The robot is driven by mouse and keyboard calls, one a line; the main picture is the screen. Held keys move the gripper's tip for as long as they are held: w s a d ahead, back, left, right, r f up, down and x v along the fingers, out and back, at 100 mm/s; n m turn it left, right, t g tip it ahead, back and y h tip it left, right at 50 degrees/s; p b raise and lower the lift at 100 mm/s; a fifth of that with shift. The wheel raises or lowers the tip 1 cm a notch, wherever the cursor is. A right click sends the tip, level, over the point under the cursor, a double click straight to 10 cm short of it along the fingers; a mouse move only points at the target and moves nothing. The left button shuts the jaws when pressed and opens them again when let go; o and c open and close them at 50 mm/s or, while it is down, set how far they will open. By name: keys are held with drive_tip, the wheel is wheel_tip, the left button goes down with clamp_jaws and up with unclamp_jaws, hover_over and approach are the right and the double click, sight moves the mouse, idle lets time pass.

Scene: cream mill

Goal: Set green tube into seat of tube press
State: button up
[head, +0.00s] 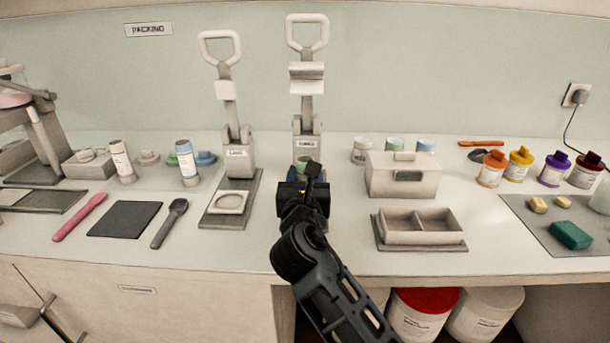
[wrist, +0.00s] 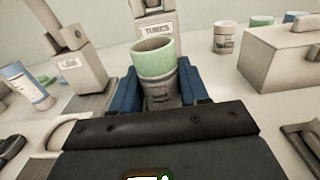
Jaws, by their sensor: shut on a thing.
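The green tube (wrist: 153,58) stands upright, open end up, between the blue fingers of my gripper (wrist: 165,92) in the wrist view. Its lower part is grey there; I cannot tell whether that is the tube or a seat around it. In the head view my gripper (head: 303,188) is in front of the tube press (head: 307,125), labelled TUBES, and hides its base and seat. A bit of green shows just above the gripper. The press lever (head: 307,40) is raised. My gripper is shut on the tube.
A lidded box (head: 402,178) and a two-part tray (head: 419,238) stand on the right. Several small jars (head: 395,146) are behind the box. The counter front between press and tray is clear.

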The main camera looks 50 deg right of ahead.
drive_tip(key=o, duration=1.1)
drive_tip(key=shift+o, duration=0.2)
wheel_tip(320, 180, up, 6)
drive_tip(key=p, duration=0.7)
drive_tip(key=shift+p, duration=0.35)
drive_tip(key=shift+a, duration=0.1)
